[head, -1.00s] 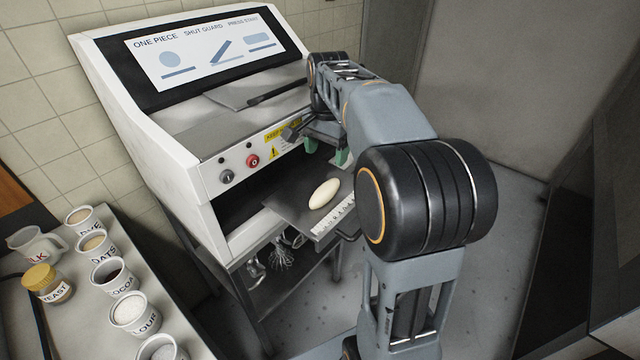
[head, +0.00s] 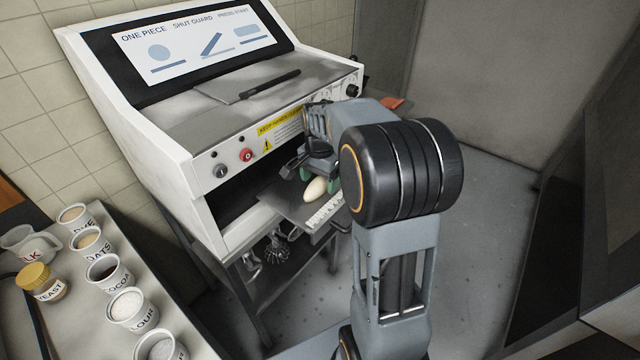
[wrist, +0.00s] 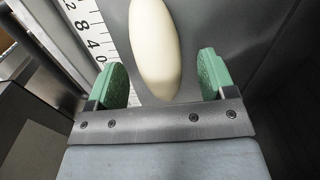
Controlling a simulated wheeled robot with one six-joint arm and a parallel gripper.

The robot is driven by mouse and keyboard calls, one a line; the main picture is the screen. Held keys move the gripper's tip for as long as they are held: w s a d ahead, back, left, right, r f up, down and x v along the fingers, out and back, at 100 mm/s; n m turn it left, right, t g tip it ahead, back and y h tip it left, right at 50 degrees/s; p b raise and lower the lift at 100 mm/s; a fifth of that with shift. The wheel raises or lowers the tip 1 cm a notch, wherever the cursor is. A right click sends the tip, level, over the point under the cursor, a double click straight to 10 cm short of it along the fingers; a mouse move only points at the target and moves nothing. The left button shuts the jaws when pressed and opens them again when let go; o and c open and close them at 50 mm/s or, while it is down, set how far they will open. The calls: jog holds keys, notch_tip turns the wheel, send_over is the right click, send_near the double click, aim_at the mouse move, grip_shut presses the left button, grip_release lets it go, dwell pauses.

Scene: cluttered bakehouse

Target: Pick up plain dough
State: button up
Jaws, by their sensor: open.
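The plain dough (head: 315,190) is a smooth, pale, oval piece lying on the grey tray (head: 291,206) at the mouth of the white machine. In the wrist view the dough (wrist: 155,45) runs lengthwise away from me, its near end close to the line between the two green fingertips. My gripper (wrist: 157,80) is open, with a finger on each side of the dough's near end and gaps visible on both sides. In the head view my gripper (head: 320,180) is at the tray, and my arm partly hides it and the dough's right side.
A printed ruler strip (head: 325,210) lies along the tray's front edge. The white machine (head: 190,160) rises behind, with a dark handle (head: 270,82) on top. Whisks (head: 276,248) hang below. Ingredient cups (head: 126,307) and a yeast jar (head: 42,283) stand at left.

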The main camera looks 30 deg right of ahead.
jog(key=shift+f, duration=0.4)
jog(key=shift+c, duration=0.3)
jog(key=c, duration=0.8)
jog(key=shift+o, duration=0.2)
